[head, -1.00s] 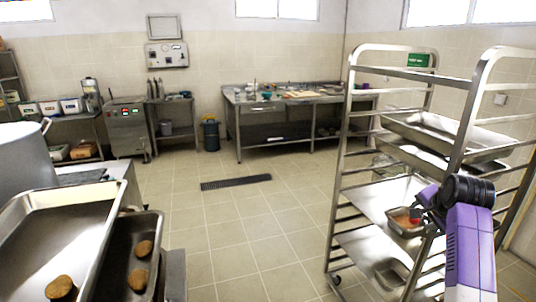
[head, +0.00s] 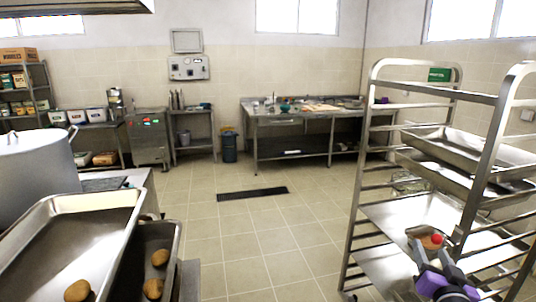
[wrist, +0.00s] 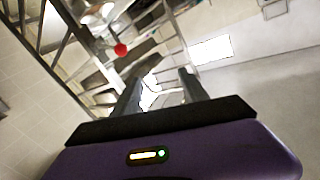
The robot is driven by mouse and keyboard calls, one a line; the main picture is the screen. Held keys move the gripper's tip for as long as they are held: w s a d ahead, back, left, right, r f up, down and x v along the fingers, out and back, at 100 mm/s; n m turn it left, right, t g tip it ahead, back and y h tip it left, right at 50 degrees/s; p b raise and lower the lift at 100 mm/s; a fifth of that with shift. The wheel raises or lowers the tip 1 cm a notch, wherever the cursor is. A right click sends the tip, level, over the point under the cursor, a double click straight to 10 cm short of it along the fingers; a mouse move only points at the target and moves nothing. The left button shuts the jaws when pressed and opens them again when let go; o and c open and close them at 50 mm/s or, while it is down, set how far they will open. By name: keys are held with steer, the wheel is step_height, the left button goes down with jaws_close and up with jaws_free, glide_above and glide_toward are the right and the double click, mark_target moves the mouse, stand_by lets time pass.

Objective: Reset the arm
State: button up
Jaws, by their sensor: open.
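My gripper (head: 437,262) is at the lower right of the head view, in front of the metal rack (head: 374,160). My purple arm is cut off by the bottom edge there. In the wrist view my gripper (wrist: 160,82) shows two dark fingers standing apart with nothing between them. The red thing (wrist: 120,49) also shows beyond the fingers in the wrist view. I cannot tell the exact gap between gripper and rack.
Trays (head: 470,170) lie on the rack's upper levels. At the left stand a large pot (head: 35,165) and two trays, with brown round pieces (head: 78,291) in them. A steel table (head: 290,113) is at the back. The middle floor (head: 235,230) is clear.

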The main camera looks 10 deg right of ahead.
steer(key=s+a+f+n+y, duration=0.2)
steer(key=s+a+f, duration=0.1)
steer(key=s+a, duration=0.6)
steer(key=s+a+f+n+y, duration=0.3)
steer(key=s+a, duration=0.6)
steer(key=s, duration=0.9)
steer(key=s+a+f+n+g+y, duration=0.1)
steer(key=s+a+f+n+y, duration=0.1)
steer(key=s+a, duration=0.7)
steer(key=s+f+n+b, duration=0.1)
steer(key=s, duration=0.4)
steer(key=shift+s+y, duration=0.25)
steer(key=shift+y, duration=0.15)
